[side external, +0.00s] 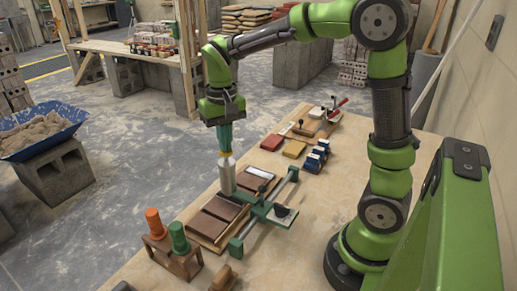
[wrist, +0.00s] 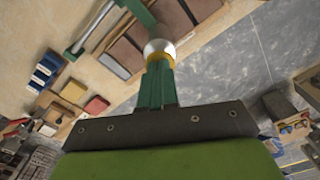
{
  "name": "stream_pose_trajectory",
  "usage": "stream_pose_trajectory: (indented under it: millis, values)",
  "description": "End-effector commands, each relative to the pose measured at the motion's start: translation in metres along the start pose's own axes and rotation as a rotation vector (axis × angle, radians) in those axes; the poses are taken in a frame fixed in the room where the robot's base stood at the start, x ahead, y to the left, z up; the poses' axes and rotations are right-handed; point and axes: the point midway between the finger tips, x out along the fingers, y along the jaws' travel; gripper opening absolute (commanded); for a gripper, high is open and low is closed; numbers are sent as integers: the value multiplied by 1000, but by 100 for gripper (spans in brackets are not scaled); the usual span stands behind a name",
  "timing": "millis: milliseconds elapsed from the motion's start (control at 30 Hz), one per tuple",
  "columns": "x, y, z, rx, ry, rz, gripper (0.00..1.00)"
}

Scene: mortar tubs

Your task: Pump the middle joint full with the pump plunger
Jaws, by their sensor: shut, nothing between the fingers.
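My gripper (side external: 226,139) has teal fingers, pointing down and closed together, with nothing held between them. Directly under the tips is an upright grey metal cylinder with a pale top and a yellow collar, which looks like the pump plunger (side external: 227,176). The fingertips seem to touch its top; the exact contact is hidden. In the wrist view the closed fingers (wrist: 157,88) point at the yellow collar and round pale top (wrist: 158,47). Brown bricks (side external: 214,219) lie on a board beside the cylinder, with a green frame (side external: 262,213) along them. The middle joint and its fill cannot be made out.
A wooden holder (side external: 176,262) with orange and green handles stands at the near table edge. Red (side external: 271,142), yellow (side external: 294,149) and blue (side external: 317,157) blocks lie farther back. A red-handled tool (side external: 337,107) is beyond them. Bare table lies right of the frame.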

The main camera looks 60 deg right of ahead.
Motion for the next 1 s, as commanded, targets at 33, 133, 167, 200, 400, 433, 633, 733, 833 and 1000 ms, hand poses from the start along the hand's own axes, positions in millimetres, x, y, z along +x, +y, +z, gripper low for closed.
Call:
stream_pose_trajectory:
  millis: [33, 133, 167, 200, 400, 433, 633, 733, 833, 1000]
  values:
    - [2, 0, 1, 0, -4, 1, 0]
    - [2, 0, 1, 0, -3, 1, 0]
    - [2, 0, 1, 0, -3, 1, 0]
    - [2, 0, 1, 0, -3, 1, 0]
    - [-4, 0, 0, 0, 0, 1, 0]
    - [-6, 0, 0, 0, 0, 1, 0]
    - [-15, 0, 0, 0, -1, 1, 0]
    - [-15, 0, 0, 0, -2, 1, 0]
    - [-15, 0, 0, 0, -2, 1, 0]
    - [-15, 0, 0, 0, -1, 1, 0]
